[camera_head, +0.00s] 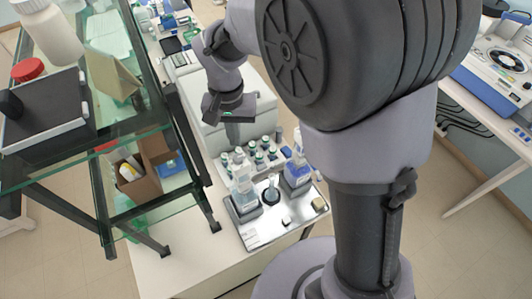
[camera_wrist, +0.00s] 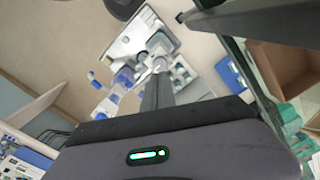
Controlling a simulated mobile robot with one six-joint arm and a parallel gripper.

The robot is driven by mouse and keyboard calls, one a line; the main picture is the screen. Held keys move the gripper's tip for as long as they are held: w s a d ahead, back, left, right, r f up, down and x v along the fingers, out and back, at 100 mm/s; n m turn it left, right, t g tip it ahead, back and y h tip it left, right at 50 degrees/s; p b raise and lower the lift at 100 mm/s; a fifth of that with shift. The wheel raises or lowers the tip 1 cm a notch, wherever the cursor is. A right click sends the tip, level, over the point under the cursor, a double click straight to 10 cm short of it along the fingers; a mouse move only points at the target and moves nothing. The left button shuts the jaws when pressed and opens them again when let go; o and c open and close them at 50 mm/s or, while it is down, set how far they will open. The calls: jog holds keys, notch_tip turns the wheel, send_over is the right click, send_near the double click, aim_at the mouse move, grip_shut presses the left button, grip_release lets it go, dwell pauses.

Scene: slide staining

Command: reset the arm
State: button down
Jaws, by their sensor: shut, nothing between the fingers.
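My arm is bent over the white bench, and my gripper (camera_head: 232,131) points down above the bottles at the back of the tray. In the wrist view my gripper (camera_wrist: 158,72) shows as two grey fingers pressed together, with nothing between them. The metal tray (camera_head: 262,234) sits on the bench below; it also shows in the wrist view (camera_wrist: 122,45). Part of the bench is hidden behind my arm.
A glass-shelved rack (camera_head: 95,190) stands close on the left, with a cardboard box (camera_head: 152,165) on its lower shelf. Several small green-capped bottles (camera_head: 262,152) stand behind the tray. A blue and white machine (camera_head: 495,70) is on a table at the right. Floor is clear between.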

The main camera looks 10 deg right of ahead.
jog(key=shift+f, duration=0.1)
jog(key=s+d+f+t+y+b, duration=0.1)
jog(key=s+d+f+t+b, duration=0.2)
jog(key=s+f+b, duration=0.5)
jog(key=s+d+f+m+t+y+b, duration=0.1)
jog(key=s+d+f+b, duration=0.4)
jog(key=b, duration=2.2)
jog(key=s+f+t, duration=0.1)
jog(key=s+f, duration=0.3)
jog(key=f, duration=0.4)
jog(key=shift+s+d+f+m+t, duration=0.15)
jog(key=shift+d+f+m+t, duration=0.15)
jog(key=shift+t, duration=0.1)
